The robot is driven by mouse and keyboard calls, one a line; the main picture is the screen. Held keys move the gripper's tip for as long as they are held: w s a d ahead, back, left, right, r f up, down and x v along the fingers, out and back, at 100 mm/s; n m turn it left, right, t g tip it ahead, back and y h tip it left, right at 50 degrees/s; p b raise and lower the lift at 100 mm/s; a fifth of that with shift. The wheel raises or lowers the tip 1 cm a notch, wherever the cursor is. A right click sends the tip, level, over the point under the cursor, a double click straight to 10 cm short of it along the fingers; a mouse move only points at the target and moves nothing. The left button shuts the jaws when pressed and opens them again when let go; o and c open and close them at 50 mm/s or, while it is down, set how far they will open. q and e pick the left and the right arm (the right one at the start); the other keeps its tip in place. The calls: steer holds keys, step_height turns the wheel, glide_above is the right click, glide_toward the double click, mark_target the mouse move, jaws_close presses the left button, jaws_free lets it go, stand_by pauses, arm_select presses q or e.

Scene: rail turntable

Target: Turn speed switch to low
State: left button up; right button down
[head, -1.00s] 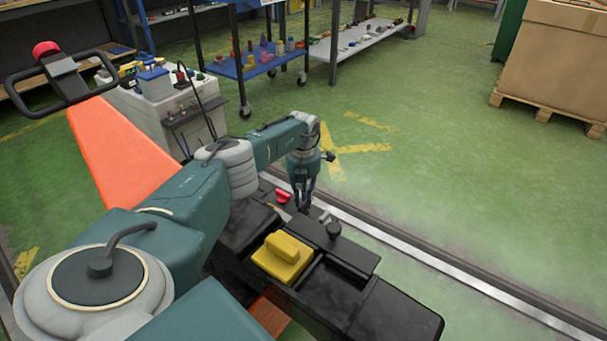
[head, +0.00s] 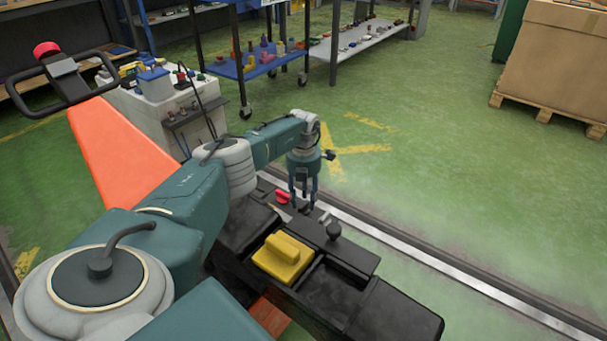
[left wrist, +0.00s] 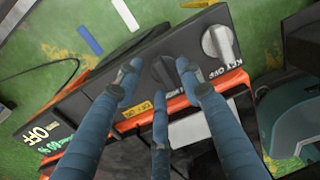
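My left gripper (head: 303,202) points straight down over the black control panel of the cart in the head view. In the left wrist view its three fingers (left wrist: 157,82) are spread apart, with the fingertips around a black knob (left wrist: 163,70) on the panel. I take this knob for the speed switch, but its label is partly hidden and I cannot read its setting. I cannot tell whether any finger touches it. A grey knob (left wrist: 217,43) sits to the right, beside upside-down white lettering. My right gripper is not in view.
On the cart are a red knob (head: 283,197), a black ball-topped lever (head: 334,231) and a yellow block (head: 282,256). A metal rail (head: 440,264) runs along the floor beyond. A white cabinet (head: 193,127) and a blue shelf (head: 262,65) stand behind.

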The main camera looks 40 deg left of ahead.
arm_select(q)
step_height(320, 180, up, 11)
steer(key=shift+r, duration=0.2)
stand_by(0.6)
